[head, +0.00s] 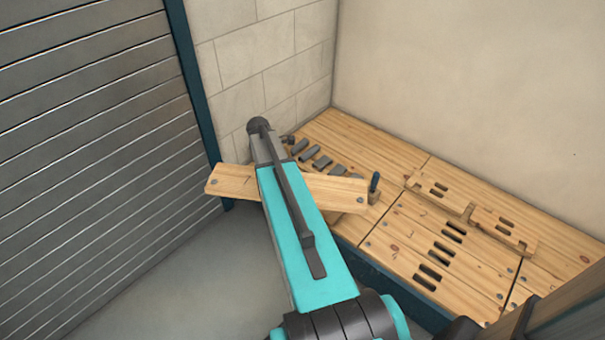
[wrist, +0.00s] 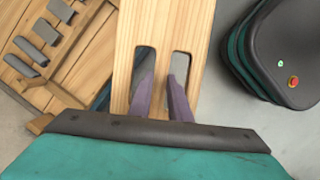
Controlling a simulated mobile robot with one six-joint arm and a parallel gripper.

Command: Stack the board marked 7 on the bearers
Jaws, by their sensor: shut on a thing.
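A pale wooden board (head: 338,192) is held crosswise off the floor, beyond my arm, with its left end near the shutter and its right end near the bench. In the wrist view the board (wrist: 165,22) has two long slots, and the purple fingers of my gripper (wrist: 161,84) reach into them, shut on the wood between. No 7 can be read on it. My gripper is hidden behind my arm in the head view. Slotted boards (head: 440,190) lie end to end on small wooden pieces at the bench's right; I cannot tell whether these are the bearers.
The wooden bench (head: 395,235) runs along the back wall, with dark slots in its top. Several grey blocks (head: 321,162) sit at its left end. A dark-handled tool (head: 375,183) stands by the held board's right end. A slatted shutter (head: 90,150) closes the left side.

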